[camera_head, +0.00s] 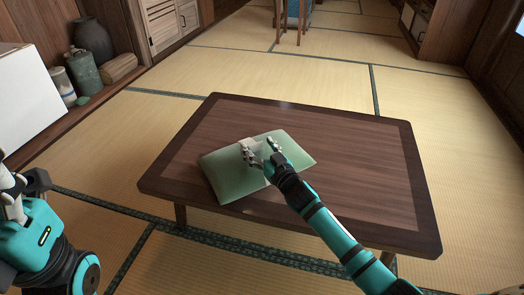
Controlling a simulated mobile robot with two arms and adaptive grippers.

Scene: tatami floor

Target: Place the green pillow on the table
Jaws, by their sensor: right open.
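The green pillow (228,178) lies flat on the low dark wooden table (375,160), left of its middle and near its front left side. My right gripper (258,147) reaches in from the lower right. Its fingers are spread over the pillow's upper middle, with a pale patch of the pillow showing between them. I cannot tell whether the fingertips touch the pillow. The right gripper and wrist hide part of the pillow. My left arm is folded at the lower left edge, and its gripper (15,205) is partly in view, away from the table.
A shelf on the left holds a dark vase (93,40), a grey-green canister (84,72) and several smaller things. A white box-like object (25,100) stands at the left edge. Table legs show at the back. The table's right half and the surrounding tatami are clear.

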